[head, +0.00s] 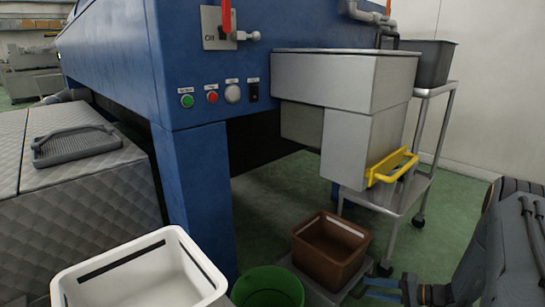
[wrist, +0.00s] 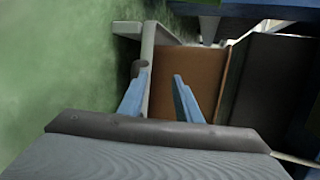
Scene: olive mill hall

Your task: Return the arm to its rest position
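My gripper (head: 368,288) shows at the lower right of the head view, low beside the brown crate (head: 331,243), with its blue fingers pointing left. In the wrist view my gripper (wrist: 160,80) has its two blue fingers spread apart with nothing between them. The brown surface of the crate (wrist: 188,70) lies beyond the fingers. My arm enters from the right edge of the head view. Whether a finger touches the crate or its stand cannot be told.
The crate stands on a low grey platform (head: 308,284), with a green bucket (head: 268,287) and a white crate (head: 140,272) to its left. A metal trolley (head: 408,196) stands behind. A blue machine (head: 200,185) with a steel trough (head: 340,80) and yellow handle (head: 391,167) rises above.

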